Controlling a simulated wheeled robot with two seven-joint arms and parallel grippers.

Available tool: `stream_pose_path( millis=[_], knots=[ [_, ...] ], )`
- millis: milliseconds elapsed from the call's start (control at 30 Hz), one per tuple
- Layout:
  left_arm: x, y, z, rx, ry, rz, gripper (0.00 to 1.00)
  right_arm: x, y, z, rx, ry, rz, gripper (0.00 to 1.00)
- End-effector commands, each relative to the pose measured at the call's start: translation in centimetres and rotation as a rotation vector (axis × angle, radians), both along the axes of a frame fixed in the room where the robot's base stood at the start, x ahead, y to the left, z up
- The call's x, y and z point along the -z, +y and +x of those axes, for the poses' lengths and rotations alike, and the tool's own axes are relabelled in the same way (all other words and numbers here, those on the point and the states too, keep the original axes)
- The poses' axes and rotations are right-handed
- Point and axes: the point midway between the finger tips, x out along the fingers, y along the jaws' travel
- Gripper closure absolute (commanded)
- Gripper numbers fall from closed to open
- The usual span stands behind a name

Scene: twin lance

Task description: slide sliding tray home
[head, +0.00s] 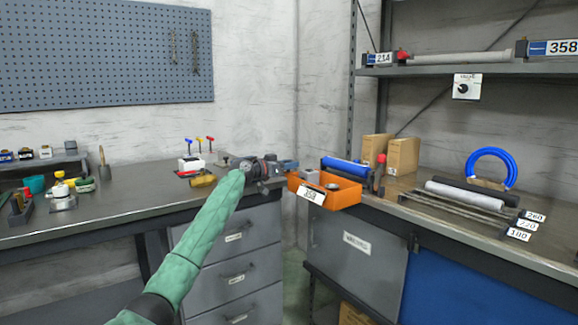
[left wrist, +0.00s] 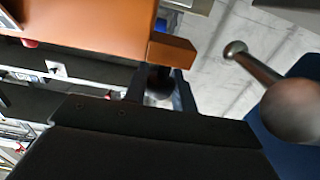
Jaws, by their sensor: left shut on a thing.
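The sliding tray (head: 341,198) is an orange open bin with a white 358 label. In the head view it sits at the inner corner between the two benches, with a small grey item inside. My left gripper (head: 284,168) is at the tray's left side, reached in over the left bench. In the left wrist view the tray's orange wall (left wrist: 95,22) fills the upper left, and an orange block (left wrist: 176,49) juts from it. The left gripper's dark fingers (left wrist: 160,88) are shut on this block; the exact contact is partly hidden. My right gripper is not in view.
A blue roller (head: 345,167) and a red-topped post (head: 379,172) stand just behind and right of the tray. Cardboard boxes (head: 402,156), a blue hose coil (head: 490,168) and a rod rack (head: 450,208) are on the right bench. Small tools (head: 197,163) lie on the left bench.

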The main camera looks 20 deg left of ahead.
Motion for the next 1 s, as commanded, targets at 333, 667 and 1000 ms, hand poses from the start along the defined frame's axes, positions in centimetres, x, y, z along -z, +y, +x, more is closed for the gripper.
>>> stream_pose_path(
  millis=[333,667,1000],
  knots=[
    [-0.4,0.5,0.1,-0.008,-0.005,-0.002,0.52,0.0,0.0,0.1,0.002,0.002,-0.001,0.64],
    [-0.2,0.7,-0.4,-0.006,-0.002,-0.002,0.52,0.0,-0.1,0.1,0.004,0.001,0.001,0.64],
    [-0.3,3.7,-4.4,-0.008,-0.003,-0.001,0.52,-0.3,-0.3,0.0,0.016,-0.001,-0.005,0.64]
  ],
)
